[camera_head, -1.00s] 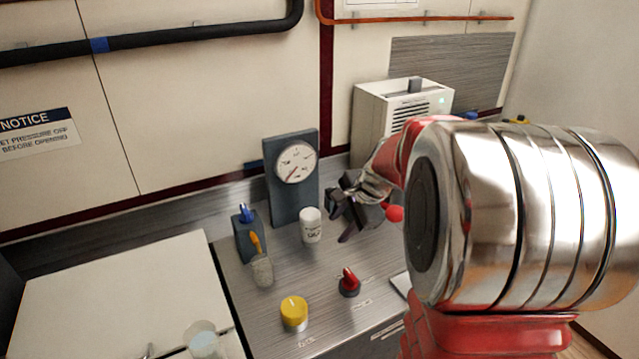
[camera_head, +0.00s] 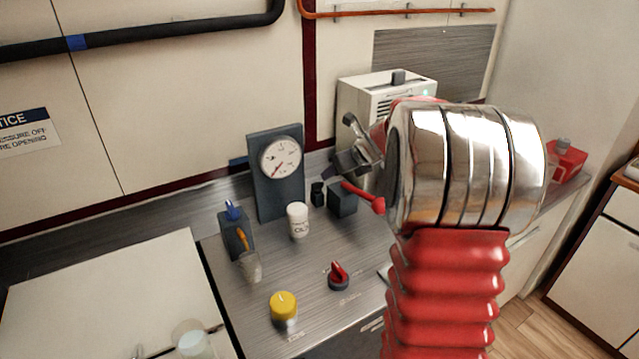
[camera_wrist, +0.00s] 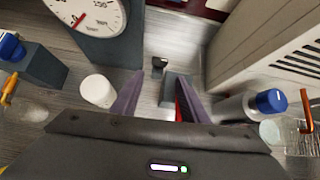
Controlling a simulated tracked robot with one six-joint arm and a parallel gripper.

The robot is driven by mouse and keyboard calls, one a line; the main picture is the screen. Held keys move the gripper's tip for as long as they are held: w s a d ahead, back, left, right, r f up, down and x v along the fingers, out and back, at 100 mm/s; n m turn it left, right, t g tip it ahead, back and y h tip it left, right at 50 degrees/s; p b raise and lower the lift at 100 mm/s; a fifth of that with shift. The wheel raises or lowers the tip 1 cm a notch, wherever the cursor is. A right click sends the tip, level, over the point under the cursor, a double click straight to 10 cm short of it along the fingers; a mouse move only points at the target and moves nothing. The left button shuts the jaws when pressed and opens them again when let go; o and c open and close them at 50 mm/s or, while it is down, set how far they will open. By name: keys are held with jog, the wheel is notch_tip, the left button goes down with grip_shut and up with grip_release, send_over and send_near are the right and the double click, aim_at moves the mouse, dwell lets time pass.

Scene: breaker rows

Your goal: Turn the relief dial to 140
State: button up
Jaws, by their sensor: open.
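Two knobs stand on the grey metal counter: a yellow round knob (camera_head: 284,305) with a pale pointer mark, and a red knob (camera_head: 338,275) on a dark base. Small print lies beside each, too small to read, so I cannot tell which is the relief dial. A round white gauge (camera_head: 281,158) with a red needle is on an upright dark panel (camera_head: 263,190); the wrist view cuts off the gauge (camera_wrist: 88,14). My gripper (camera_head: 358,152) is open and empty, above the back of the counter, well away from both knobs. Its fingers (camera_wrist: 157,95) are apart.
A dark block (camera_head: 343,200) with a red-knobbed lever (camera_head: 368,196) sits below my gripper. A vented box (camera_head: 362,97) is behind. The counter around both knobs is clear.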

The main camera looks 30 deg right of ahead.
aim_at(318, 183)
jog(key=shift+m, duration=0.3)
jog(key=x, duration=1.4)
jog(key=shift+c, duration=0.3)
jog(key=c, duration=0.7)
